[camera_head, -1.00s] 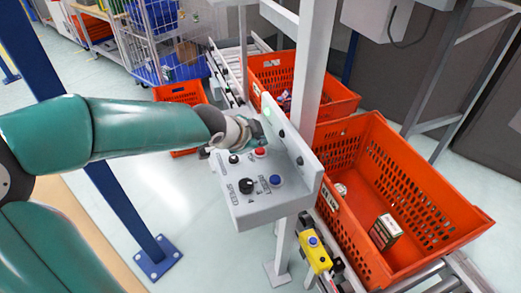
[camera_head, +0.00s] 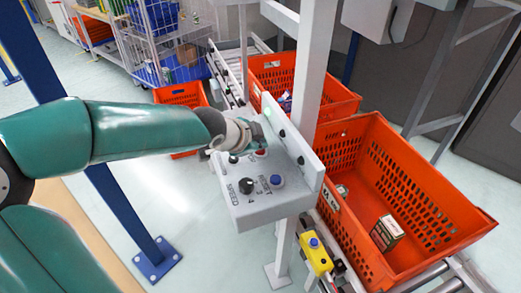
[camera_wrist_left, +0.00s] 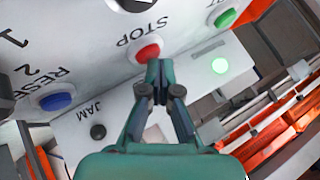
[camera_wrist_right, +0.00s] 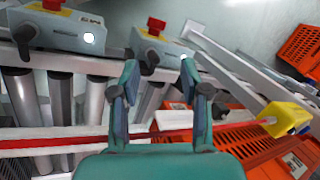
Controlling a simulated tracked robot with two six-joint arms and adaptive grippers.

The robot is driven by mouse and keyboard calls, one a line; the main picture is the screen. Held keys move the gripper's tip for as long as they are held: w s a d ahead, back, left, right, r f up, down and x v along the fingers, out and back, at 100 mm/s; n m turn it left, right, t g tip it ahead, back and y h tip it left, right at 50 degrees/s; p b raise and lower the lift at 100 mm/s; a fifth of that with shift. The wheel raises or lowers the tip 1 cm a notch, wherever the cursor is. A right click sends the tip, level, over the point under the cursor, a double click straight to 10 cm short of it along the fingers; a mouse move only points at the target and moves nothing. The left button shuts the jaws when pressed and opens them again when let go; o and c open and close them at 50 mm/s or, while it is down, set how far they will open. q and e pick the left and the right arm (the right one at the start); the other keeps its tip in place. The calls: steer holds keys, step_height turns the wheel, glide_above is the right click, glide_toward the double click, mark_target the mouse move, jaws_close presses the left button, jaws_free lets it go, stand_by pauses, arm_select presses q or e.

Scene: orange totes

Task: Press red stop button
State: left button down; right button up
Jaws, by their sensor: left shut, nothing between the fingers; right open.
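The red stop button (camera_wrist_left: 148,53) sits on a light grey control panel (camera_head: 240,209), under the printed word STOP. In the head view the red button (camera_head: 261,153) is partly hidden by my left gripper (camera_head: 256,137). In the left wrist view my left gripper (camera_wrist_left: 157,68) is shut and empty, with its fingertips overlapping the button's lower right edge. Whether they touch it cannot be told. My right gripper (camera_wrist_right: 160,72) is open and empty in the right wrist view, above a roller conveyor. It is not seen in the head view.
The panel also carries a blue button (camera_head: 277,181), a black knob (camera_head: 247,186) and a green button (camera_wrist_left: 226,17). A white post (camera_head: 316,60) stands behind it. An orange tote (camera_head: 440,225) holds a small box (camera_head: 387,232). A yellow button box (camera_head: 317,256) is below.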

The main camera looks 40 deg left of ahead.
arm_select(q)
steer(key=shift+f, duration=0.25)
steer(key=shift+r, duration=0.15)
stand_by(0.4)
steer(key=shift+r+p, duration=0.55)
steer(key=shift+r, duration=0.2)
step_height(320, 180, up, 5)
steer(key=p, duration=0.4)
stand_by(0.8)
